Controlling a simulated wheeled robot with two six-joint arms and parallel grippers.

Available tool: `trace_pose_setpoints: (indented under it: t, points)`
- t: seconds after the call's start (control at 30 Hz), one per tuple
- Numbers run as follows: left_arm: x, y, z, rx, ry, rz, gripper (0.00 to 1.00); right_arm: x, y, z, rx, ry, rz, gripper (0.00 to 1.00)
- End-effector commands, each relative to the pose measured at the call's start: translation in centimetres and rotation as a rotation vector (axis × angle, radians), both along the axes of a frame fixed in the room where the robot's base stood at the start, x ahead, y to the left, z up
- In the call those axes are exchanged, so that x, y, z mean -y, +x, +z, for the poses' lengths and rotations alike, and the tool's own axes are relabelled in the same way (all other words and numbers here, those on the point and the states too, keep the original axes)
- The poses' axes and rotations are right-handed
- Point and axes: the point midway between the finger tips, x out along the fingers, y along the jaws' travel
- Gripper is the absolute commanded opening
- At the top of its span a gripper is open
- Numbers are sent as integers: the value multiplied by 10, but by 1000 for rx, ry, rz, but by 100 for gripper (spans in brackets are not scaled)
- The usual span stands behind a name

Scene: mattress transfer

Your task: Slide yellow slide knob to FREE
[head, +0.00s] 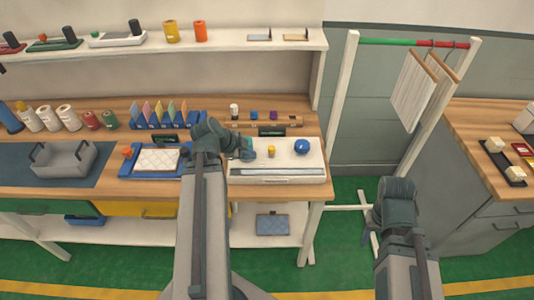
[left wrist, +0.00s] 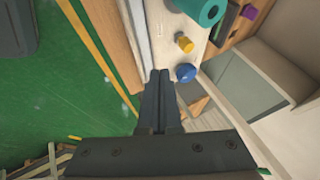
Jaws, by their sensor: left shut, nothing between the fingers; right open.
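The yellow slide knob (head: 271,151) is a small upright peg on a white panel unit (head: 312,168) at the front of the bench. It also shows in the left wrist view (left wrist: 184,43). My left gripper (head: 250,155) is shut and empty, to the left of the knob over the panel in the head view. In the left wrist view its fingertips (left wrist: 160,72) appear apart from the knob. My right gripper (head: 368,238) is open, low in front of the bench's right side, mostly hidden by its own wrist. No FREE marking is readable.
A blue round knob (head: 302,146) stands right of the yellow one. A blue tray with a quilted pad (head: 158,160) lies left of the panel. A hanging rack (head: 348,100) stands to the right.

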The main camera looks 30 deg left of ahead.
Motion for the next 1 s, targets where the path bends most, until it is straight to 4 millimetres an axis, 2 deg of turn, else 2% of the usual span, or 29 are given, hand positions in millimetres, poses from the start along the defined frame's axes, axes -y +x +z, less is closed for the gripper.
trace_pose_setpoints:
  t: [0.17,0.27,0.83,1.0]
  points:
    - [0,1,-2,-1,0,0,0,0,0,-2,0,0,0,50]
    - [2,5,-10,-2,-1,-1,0,0,0,-10,0,0,0,50]
    - [19,59,-87,-1,-1,-1,0,0,0,-87,0,0,-1,50]
    - [10,82,-80,-2,-1,-1,0,0,0,-80,0,0,-1,50]
